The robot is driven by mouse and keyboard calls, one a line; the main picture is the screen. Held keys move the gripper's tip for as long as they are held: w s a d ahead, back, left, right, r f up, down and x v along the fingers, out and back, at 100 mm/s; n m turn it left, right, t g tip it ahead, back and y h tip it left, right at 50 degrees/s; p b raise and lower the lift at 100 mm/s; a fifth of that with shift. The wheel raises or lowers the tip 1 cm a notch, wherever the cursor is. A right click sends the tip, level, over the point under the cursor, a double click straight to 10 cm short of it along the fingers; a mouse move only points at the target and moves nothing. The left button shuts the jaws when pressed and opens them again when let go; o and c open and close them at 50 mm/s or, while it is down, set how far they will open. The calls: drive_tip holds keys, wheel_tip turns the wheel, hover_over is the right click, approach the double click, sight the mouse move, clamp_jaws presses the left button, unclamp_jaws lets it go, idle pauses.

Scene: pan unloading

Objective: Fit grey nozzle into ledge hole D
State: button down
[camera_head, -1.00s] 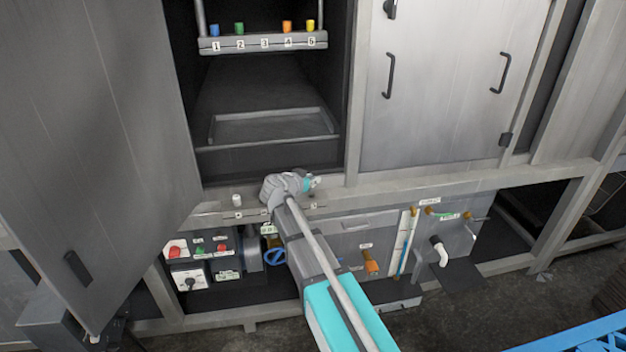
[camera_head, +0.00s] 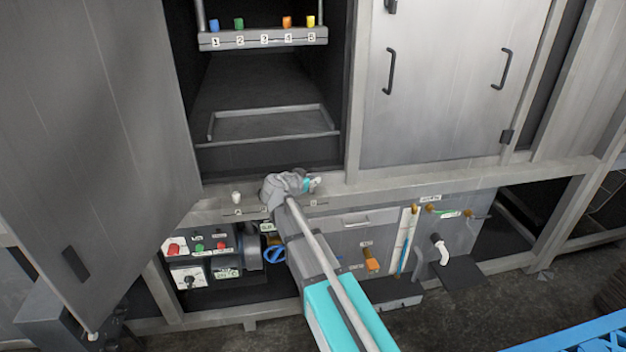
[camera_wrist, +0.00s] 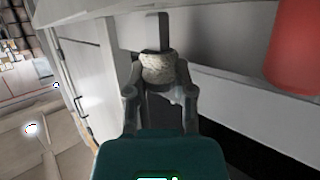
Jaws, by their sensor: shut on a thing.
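My gripper (camera_wrist: 158,76) is shut on a pale, speckled grey piece, the grey nozzle (camera_wrist: 158,67), in the wrist view. A darker grey post (camera_wrist: 157,32) shows just beyond the nozzle; I cannot tell whether it is part of it. In the head view my gripper (camera_head: 315,184) is at the ledge (camera_head: 340,197) below the open compartment, mostly hidden by my own wrist. The ledge carries small labels, too small to read. Hole D cannot be made out, nor whether the nozzle touches the ledge.
A small white piece (camera_head: 236,197) stands on the ledge to the left. Blue (camera_head: 214,25), green (camera_head: 239,24), orange (camera_head: 287,22) and yellow (camera_head: 311,21) pieces stand on the numbered rack (camera_head: 263,40); place 3 is empty. An open door (camera_head: 95,150) stands left. A red cylinder (camera_wrist: 292,50) is close right in the wrist view.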

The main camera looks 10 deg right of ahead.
drive_tip(key=shift+f+b, duration=1.45)
drive_tip(key=shift+f, duration=0.05)
idle(1.4)
drive_tip(key=shift+c, duration=2)
unclamp_jaws()
drive_tip(key=shift+r, duration=0.1)
